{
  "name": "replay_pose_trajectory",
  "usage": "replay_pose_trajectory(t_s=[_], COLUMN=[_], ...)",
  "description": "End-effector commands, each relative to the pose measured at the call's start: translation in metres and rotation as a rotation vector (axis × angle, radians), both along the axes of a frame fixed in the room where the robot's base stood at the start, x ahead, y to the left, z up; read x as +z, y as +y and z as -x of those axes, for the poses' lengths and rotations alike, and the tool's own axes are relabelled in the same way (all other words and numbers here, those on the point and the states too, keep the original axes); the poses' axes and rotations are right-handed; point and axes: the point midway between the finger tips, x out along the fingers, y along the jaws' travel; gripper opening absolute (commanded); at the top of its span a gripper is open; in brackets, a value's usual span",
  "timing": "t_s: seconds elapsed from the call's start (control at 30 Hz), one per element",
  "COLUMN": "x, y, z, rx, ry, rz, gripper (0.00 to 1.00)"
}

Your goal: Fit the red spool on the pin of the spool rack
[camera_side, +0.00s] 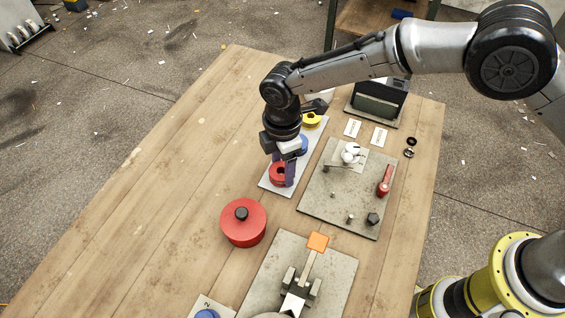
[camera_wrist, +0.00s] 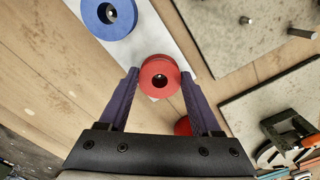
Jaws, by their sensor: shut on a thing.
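The red spool (camera_side: 277,174) is between the two purple fingers of my gripper (camera_side: 283,172), which is shut on it. In the wrist view my gripper (camera_wrist: 160,90) has a finger on each side of the red spool (camera_wrist: 160,66). A small bright spot shows inside the spool's dark centre hole. The spool is over the near end of the white spool rack (camera_side: 268,184); I cannot tell whether it is seated or held slightly above. The rack also shows in the wrist view (camera_wrist: 172,45). The pin under the red spool is mostly hidden.
A blue spool (camera_wrist: 110,18) and a yellow spool (camera_side: 312,120) stand farther along the rack. A round red pot (camera_side: 243,228) with a black knob is nearby. A grey board (camera_side: 325,200) with pegs and a red handle (camera_side: 384,182) lies to the right. The table's left side is clear.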

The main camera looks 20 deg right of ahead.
Motion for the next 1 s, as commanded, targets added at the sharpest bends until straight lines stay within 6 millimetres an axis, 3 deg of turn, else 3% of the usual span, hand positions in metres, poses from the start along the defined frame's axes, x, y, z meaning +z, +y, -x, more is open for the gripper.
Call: replay_pose_trajectory(t_s=[0.83,0.87,1.0], x=[-0.0018,-0.0018,-0.0018], y=[0.0002,0.0002,0.0002], z=[-0.0004,-0.0003,-0.0003], rx=[0.000,0.000,0.000], ry=[-0.001,-0.001,-0.001], rz=[-0.001,-0.001,-0.001], gripper=[0.13,0.67,0.92])
